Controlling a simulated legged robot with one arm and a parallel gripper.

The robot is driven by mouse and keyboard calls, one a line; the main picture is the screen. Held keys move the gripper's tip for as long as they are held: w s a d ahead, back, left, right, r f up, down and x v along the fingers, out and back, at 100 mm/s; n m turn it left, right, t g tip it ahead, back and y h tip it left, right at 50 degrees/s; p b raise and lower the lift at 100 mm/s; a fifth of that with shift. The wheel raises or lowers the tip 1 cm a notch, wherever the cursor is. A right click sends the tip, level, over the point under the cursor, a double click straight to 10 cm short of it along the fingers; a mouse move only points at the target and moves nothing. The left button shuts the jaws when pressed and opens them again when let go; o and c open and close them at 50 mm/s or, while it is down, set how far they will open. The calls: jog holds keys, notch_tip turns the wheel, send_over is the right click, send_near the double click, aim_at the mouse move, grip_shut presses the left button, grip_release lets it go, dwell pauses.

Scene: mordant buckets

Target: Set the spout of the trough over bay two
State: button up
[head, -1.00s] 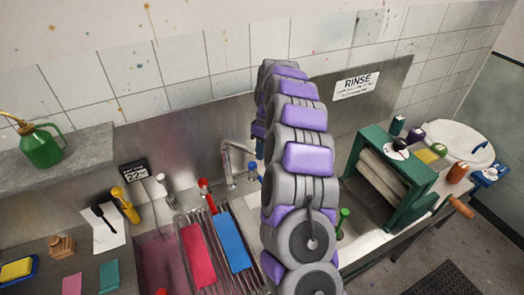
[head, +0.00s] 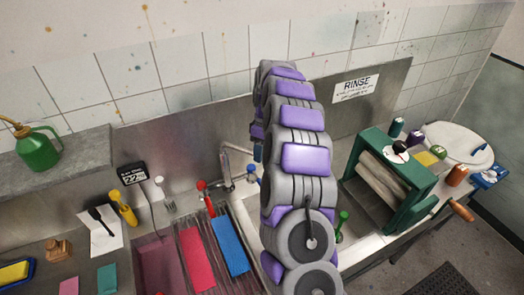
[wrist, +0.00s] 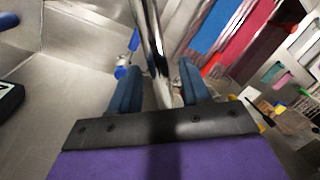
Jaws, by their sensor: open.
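The chrome spout (head: 227,165) of the metal trough (head: 178,135) rises by the back wall, between a red tap knob (head: 202,185) and a blue one (head: 252,169). My gripper (wrist: 160,88) is open, its two blue fingers on either side of the spout (wrist: 150,35) in the wrist view, with a gap beside the pipe. Whether either finger touches it, I cannot tell. In the head view my arm hides the gripper and part of the trough's middle. The spout's outlet is not clear. No bay number is readable.
A ribbed rack with a red cloth (head: 195,258) and a blue cloth (head: 230,245) lies left of my arm. A green roller press (head: 395,190) stands to the right. A green brush (head: 342,222) stands in the right basin. A green can (head: 38,150) sits on the left shelf.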

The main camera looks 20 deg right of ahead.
jog(key=shift+d+r, duration=0.2)
jog(key=shift+r, duration=0.3)
notch_tip(320, 180, up, 16)
jog(key=w+d+p, duration=0.2)
jog(key=p, duration=0.6)
jog(key=shift+d, duration=0.25)
